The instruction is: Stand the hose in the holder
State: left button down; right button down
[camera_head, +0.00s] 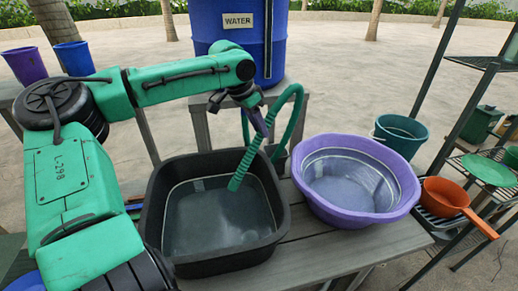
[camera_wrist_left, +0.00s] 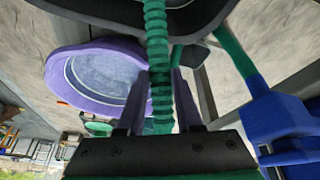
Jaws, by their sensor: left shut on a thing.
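The green ribbed hose (camera_head: 244,167) arches from beside the blue water barrel, and its free end hangs tilted over the black basin (camera_head: 160,215). My left gripper (camera_head: 263,128) is shut on the hose a little above that end. In the left wrist view the hose (camera_wrist_left: 158,60) runs between the two purple fingers of my left gripper (camera_wrist_left: 161,95). A dark piece (camera_head: 281,163) shows behind the hose between the two basins. It is partly hidden, and I cannot tell whether it is the holder. My right gripper is not in view.
A purple basin (camera_head: 404,205) stands right of the black one on the grey wooden table (camera_head: 318,250). The blue barrel (camera_head: 215,28) stands behind. A teal bucket (camera_head: 400,137) and a rack with an orange pan (camera_head: 445,195) are at right. Purple and blue buckets (camera_head: 74,58) stand at left.

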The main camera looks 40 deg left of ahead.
pick_arm(q)
notch_tip(320, 180, up, 9)
jog(key=shift+d+f+p, duration=0.1)
jog(key=shift+p, duration=0.75)
jog(key=w+r+p, duration=0.6)
jog(key=r+p, duration=0.2)
jog(key=p, duration=0.9)
jog(key=shift+d+p, duration=0.3)
jog(key=shift+d, duration=0.15)
